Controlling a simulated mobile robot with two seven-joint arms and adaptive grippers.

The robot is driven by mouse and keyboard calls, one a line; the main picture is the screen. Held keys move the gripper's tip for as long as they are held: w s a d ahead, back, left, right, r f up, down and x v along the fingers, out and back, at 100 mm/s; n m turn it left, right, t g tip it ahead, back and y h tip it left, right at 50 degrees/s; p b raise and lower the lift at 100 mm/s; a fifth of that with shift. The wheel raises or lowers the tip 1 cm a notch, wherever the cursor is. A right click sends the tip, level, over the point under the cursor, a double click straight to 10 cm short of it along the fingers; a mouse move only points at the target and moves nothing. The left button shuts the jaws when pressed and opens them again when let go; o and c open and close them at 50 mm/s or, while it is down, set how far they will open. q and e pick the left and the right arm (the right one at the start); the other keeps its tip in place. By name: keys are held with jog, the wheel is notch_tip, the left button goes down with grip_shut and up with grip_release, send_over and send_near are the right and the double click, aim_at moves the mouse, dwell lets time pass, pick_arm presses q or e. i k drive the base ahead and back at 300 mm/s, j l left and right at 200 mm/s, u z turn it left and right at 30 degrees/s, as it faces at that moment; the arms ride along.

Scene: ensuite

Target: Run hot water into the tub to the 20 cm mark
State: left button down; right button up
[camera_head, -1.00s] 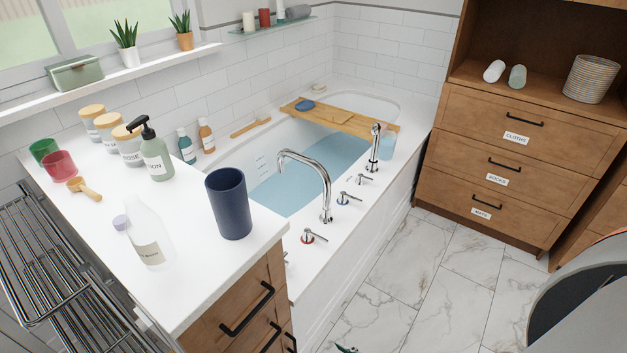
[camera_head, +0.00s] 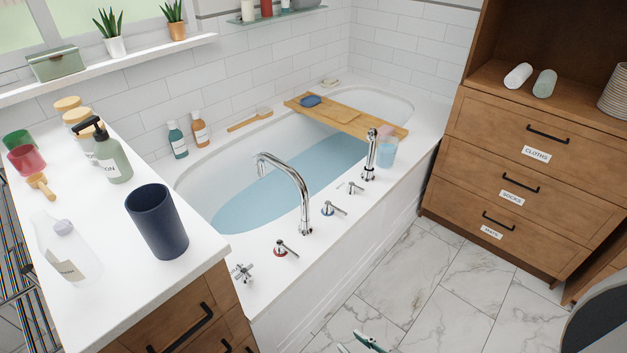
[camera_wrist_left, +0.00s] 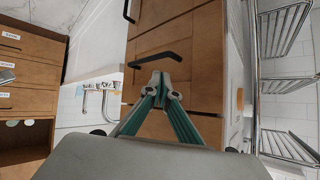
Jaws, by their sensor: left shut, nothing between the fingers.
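The white tub (camera_head: 238,315) holds pale blue water (camera_head: 290,180); I cannot read a depth mark on its wall. A curved chrome spout (camera_head: 296,185) stands on the near rim, with no stream visible from it. A red-ringed lever handle (camera_head: 283,249) is left of the spout base, and a blue-ringed one (camera_head: 331,209) is to its right. My right gripper (camera_head: 358,345) shows only teal fingertips at the bottom edge, apart from the taps; its opening is unclear. My left gripper (camera_wrist_left: 160,80) is shut and empty, before the wooden drawers (camera_wrist_left: 170,65).
A chrome cross handle (camera_head: 243,271) is left of the red-ringed lever. A hand shower (camera_head: 371,155) stands farther right. A wooden board (camera_head: 345,118) spans the tub. A navy cup (camera_head: 157,222) stands near the counter's edge.

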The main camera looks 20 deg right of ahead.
aim_at(280, 248)
jog(key=i+l, duration=0.1)
jog(key=l, duration=1.15)
jog(key=i+l, duration=0.15)
jog(key=l, duration=0.45)
